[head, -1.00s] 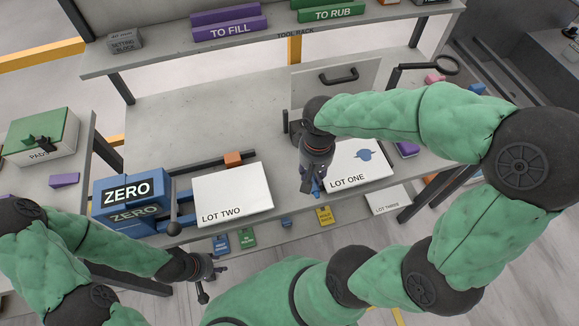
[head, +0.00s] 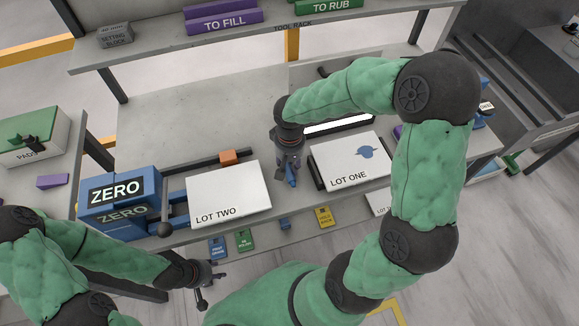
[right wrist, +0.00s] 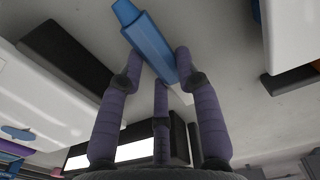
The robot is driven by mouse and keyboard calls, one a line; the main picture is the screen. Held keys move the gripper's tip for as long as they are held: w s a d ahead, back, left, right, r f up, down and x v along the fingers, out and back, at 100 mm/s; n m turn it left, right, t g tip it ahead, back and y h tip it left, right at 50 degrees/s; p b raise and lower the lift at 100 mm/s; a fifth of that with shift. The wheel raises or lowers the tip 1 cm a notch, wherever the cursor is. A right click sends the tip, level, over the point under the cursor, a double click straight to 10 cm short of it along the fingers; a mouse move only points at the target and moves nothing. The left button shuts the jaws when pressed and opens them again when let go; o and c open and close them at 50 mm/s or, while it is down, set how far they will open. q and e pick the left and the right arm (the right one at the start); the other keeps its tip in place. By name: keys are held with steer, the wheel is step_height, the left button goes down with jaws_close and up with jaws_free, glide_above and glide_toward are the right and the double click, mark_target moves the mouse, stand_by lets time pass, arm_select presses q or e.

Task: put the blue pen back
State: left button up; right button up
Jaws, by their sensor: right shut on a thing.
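The blue pen (right wrist: 148,42) is a thick blue bar held between the purple-grey fingers of my right gripper (right wrist: 160,75) in the right wrist view. In the head view that gripper (head: 290,176) points down over the bench, in the gap between the LOT TWO and LOT ONE boards. A small blue part of the pen (head: 292,182) shows at its fingertips; the rest is hidden. I cannot tell whether the pen touches the bench. My left gripper (head: 204,281) is low in front of the bench edge, apart from everything; its fingers are too small to read.
LOT TWO (head: 230,192) and LOT ONE (head: 352,160) boards lie either side of my right gripper. The blue ZERO block (head: 119,203) stands at left. Coloured tags, including a yellow one (head: 324,216), are along the front edge.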

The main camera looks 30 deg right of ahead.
mark_target(290, 166)
steer(key=shift+f, duration=0.4)
steer(key=shift+f, duration=0.15)
steer(key=o, duration=1)
steer(key=shift+r, duration=0.55)
step_height(290, 166, up, 11)
steer(key=p, duration=0.4)
steer(key=shift+r, duration=0.15)
